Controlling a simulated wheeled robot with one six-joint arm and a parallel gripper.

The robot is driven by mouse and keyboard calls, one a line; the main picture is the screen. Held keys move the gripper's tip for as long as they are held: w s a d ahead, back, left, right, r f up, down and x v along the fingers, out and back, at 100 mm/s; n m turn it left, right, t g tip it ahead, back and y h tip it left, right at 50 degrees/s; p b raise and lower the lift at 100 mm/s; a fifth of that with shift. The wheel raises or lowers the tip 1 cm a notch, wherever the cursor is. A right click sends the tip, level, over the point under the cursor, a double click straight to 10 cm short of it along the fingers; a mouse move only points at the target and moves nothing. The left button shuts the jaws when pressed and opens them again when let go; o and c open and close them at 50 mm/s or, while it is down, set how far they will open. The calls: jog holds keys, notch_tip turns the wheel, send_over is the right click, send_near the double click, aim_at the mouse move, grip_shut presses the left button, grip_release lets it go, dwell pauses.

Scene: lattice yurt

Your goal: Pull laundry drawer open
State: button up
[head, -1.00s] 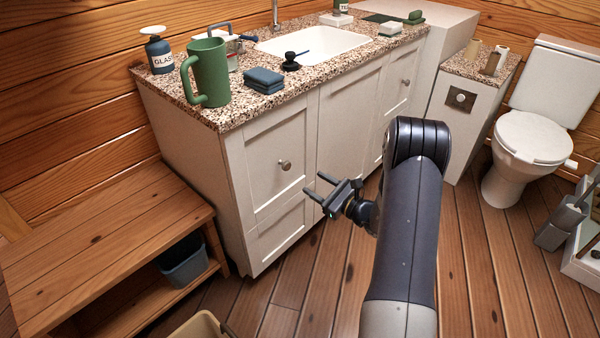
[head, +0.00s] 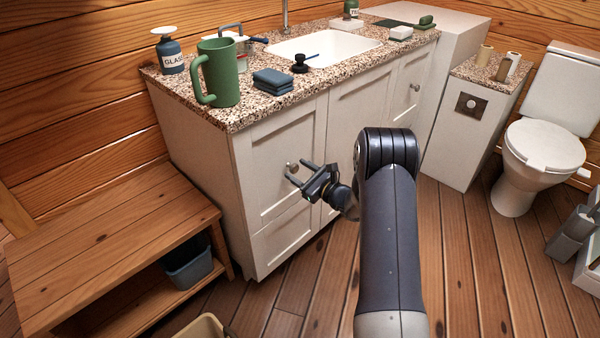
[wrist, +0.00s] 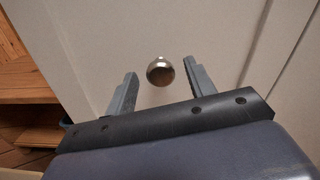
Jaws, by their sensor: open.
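The white vanity cabinet has a left front panel (head: 279,150) with a round metal knob (head: 292,167). Below it is a lower front panel (head: 283,240) whose knob I cannot see. My gripper (head: 296,173) is open in front of the upper panel, close to the knob. In the wrist view the knob (wrist: 160,71) appears between and slightly beyond the two fingertips of my gripper (wrist: 160,78), with a gap on each side. No label shows which front is the laundry drawer. Both visible fronts look flush with the cabinet.
The speckled countertop (head: 262,112) holds a green mug (head: 219,72), folded blue cloths (head: 273,81) and a sink (head: 325,46). A wooden bench (head: 110,240) stands at left with a grey bin (head: 190,268) beneath. A toilet (head: 542,150) is at right. Floor before the cabinet is open.

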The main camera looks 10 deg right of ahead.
grip_shut()
dwell(0.5)
jog(key=shift+s, duration=0.1)
jog(key=b+v, duration=0.1)
jog(key=v, duration=3.5)
jog(key=shift+b, duration=0.35)
grip_release()
jog(key=shift+s+d, duration=0.1)
jog(key=shift+d, duration=0.05)
